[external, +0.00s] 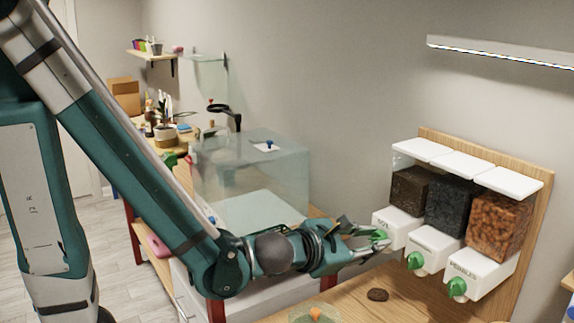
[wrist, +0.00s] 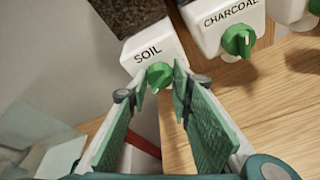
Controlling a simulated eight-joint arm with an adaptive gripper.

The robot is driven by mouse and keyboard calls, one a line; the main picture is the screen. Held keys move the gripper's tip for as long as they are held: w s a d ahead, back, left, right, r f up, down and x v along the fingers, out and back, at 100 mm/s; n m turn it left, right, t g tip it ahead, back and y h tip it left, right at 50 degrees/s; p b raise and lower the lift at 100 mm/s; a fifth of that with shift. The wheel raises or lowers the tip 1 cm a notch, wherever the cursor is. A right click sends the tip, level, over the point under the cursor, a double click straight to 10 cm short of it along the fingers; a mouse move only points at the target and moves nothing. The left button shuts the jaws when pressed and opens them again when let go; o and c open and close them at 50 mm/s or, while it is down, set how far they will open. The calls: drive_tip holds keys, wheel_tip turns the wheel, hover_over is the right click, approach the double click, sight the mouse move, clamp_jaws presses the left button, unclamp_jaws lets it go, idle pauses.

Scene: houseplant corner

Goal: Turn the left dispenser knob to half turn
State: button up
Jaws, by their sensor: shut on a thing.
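The left dispenser, labelled SOIL (wrist: 150,55), holds dark brown soil and has a green knob (wrist: 159,76) on its white front. My gripper (wrist: 160,80) has its two green-padded fingers on either side of this knob, shut on it at the fingertips. In the external view my gripper (external: 381,243) reaches in from the left, and the fingers partly cover the left knob (external: 382,234). The knob's exact angle is hard to tell. The middle dispenser, labelled CHARCOAL (wrist: 231,20), and the right one, labelled PEBBLES (external: 466,268), have similar green knobs.
The dispensers hang on a wooden backboard (external: 541,185) above a wooden counter. A glass case (external: 250,175) stands behind my forearm. The middle knob (external: 415,261) is close to the right of my gripper.

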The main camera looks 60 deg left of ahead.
drive_tip(key=shift+a+n+h, duration=0.1)
drive_tip(key=shift+n+h, duration=0.5)
drive_tip(key=shift+n, duration=0.6)
drive_tip(key=o, duration=0.9)
drive_tip(key=shift+s, duration=0.15)
drive_tip(key=shift+v, duration=5.8)
drive_tip(key=shift+a+r, duration=0.1)
